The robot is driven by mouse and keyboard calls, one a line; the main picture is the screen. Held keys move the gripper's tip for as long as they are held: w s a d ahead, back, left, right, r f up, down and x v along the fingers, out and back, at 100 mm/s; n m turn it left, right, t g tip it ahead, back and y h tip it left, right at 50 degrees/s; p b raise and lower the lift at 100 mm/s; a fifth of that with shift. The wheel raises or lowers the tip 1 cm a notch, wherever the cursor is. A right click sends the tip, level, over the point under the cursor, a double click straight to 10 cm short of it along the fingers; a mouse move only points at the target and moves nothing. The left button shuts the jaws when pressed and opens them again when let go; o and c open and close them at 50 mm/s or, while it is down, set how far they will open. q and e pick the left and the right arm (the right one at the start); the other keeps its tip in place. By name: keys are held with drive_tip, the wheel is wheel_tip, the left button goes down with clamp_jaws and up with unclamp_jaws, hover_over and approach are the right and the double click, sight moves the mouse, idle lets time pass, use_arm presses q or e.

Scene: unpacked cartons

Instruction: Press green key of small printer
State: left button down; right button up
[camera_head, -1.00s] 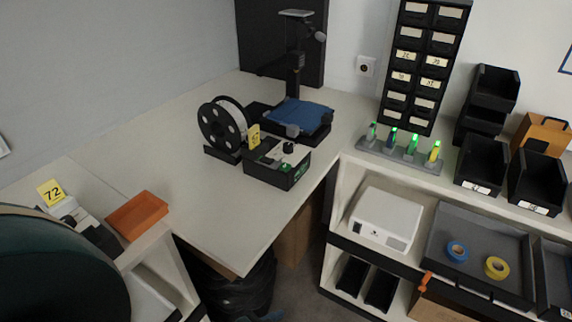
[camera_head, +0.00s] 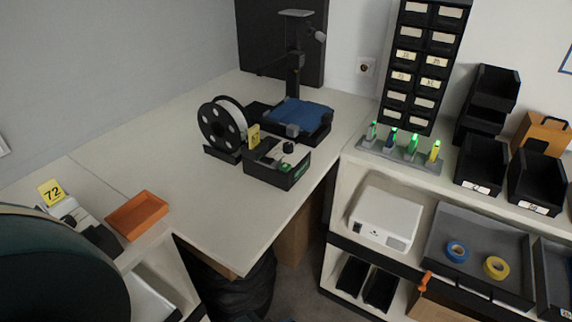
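A small 3D printer (camera_head: 298,115) with a blue bed and a dark upright column stands on the pale desk (camera_head: 215,210), towards its back right. In front of it is a low black box (camera_head: 278,172), apparently its control unit, with a grey top and a dark knob (camera_head: 288,148). Small green patches show at the box's front right; which one is a key is too small to tell. A black spool (camera_head: 222,128) stands left of the box, with a yellow tag (camera_head: 253,136) between them. Neither of my grippers is in view.
An orange tray (camera_head: 137,214) and a yellow 72 tag (camera_head: 51,192) are at the left. A large dark rounded shape fills the lower left. A shelf with a white box (camera_head: 384,218) and grey trays stands right, across a gap. The desk's front is clear.

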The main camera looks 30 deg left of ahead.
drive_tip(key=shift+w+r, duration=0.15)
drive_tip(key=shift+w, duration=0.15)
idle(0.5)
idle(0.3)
